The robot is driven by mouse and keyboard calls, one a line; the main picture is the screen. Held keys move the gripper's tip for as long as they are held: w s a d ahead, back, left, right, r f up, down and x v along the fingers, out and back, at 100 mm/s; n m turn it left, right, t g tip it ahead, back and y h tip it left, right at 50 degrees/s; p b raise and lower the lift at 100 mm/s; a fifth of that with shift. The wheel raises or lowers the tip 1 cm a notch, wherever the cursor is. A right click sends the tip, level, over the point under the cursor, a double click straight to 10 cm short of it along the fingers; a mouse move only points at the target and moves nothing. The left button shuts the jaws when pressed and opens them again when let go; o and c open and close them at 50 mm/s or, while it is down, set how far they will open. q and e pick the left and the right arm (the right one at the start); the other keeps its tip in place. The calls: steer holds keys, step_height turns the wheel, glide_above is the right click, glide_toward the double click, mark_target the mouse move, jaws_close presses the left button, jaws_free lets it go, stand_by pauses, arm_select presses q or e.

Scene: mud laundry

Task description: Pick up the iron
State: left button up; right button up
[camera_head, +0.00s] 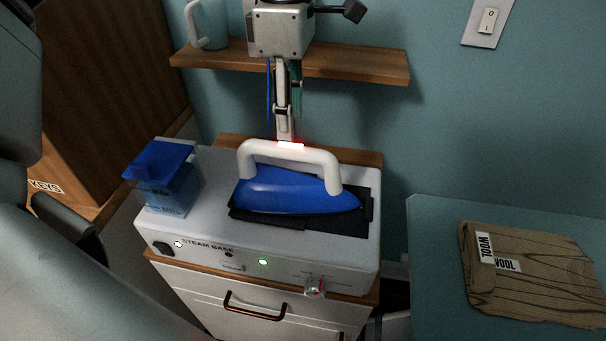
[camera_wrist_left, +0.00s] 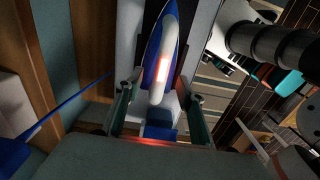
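The iron (camera_head: 295,190) has a blue body and a white arched handle (camera_head: 290,152). It lies on a dark pad (camera_head: 352,222) on top of the white steam base (camera_head: 205,235). My left gripper (camera_head: 287,138) points down from above at the back of the handle, with a red glow on the handle top. In the left wrist view the gripper's fingers (camera_wrist_left: 160,98) stand wide apart, and the handle (camera_wrist_left: 166,50) of the iron (camera_wrist_left: 153,50) lies ahead, its near end between them. I see no finger closed on it. My right gripper is not in view.
A blue water tank (camera_head: 165,178) stands at the left of the base. A wooden shelf (camera_head: 350,66) with a pale mug (camera_head: 208,24) is on the wall behind the arm. At right, a folded brown cloth (camera_head: 535,272) labelled WOOL lies on a teal surface (camera_head: 430,260).

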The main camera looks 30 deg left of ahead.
mark_target(292, 146)
arm_select(q)
steer(key=shift+w+a+f, duration=0.15)
steer(key=shift+f, duration=0.15)
steer(key=f, duration=0.5)
steer(key=shift+s+d+f, duration=0.35)
steer(key=shift+s+f, duration=0.05)
steer(key=shift+f, duration=0.45)
steer(key=shift+f, duration=0.25)
jaws_close()
steer(key=shift+w+r, duration=0.1)
steer(key=shift+r, duration=0.05)
